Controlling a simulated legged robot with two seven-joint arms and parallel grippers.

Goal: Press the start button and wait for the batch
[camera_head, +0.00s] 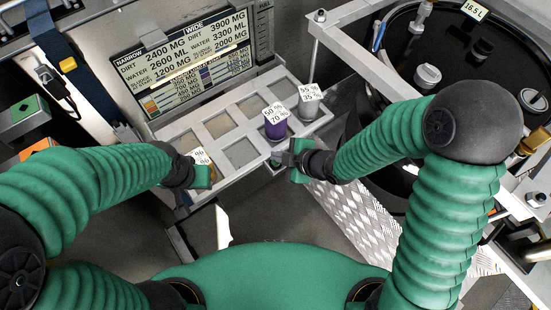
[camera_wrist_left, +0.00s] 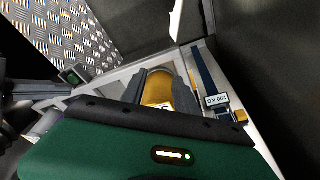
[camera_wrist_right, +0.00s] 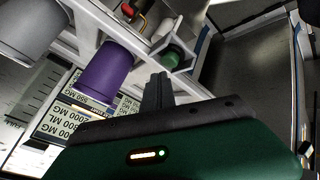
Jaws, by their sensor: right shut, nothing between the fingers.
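The green round button (camera_wrist_right: 173,56) sits in a grey housing at the front of the metal rack; in the head view it is mostly hidden by my right gripper (camera_head: 290,160). That gripper is shut and empty, its fingertips close to the button in the right wrist view (camera_wrist_right: 160,78); I cannot tell whether they touch it. My left gripper (camera_head: 200,172) has its fingers on both sides of an amber cup (camera_wrist_left: 158,88) with a white label, at the rack's left end. The cup appears to fill the gap between them. The display panel (camera_head: 190,65) shows recipe figures.
The rack (camera_head: 238,112) holds a purple cup (camera_head: 276,124) and a grey cup (camera_head: 309,107); several of its slots look empty. A black tank (camera_head: 465,55) with a metal frame stands at right. A blue strap (camera_head: 65,60) hangs at left.

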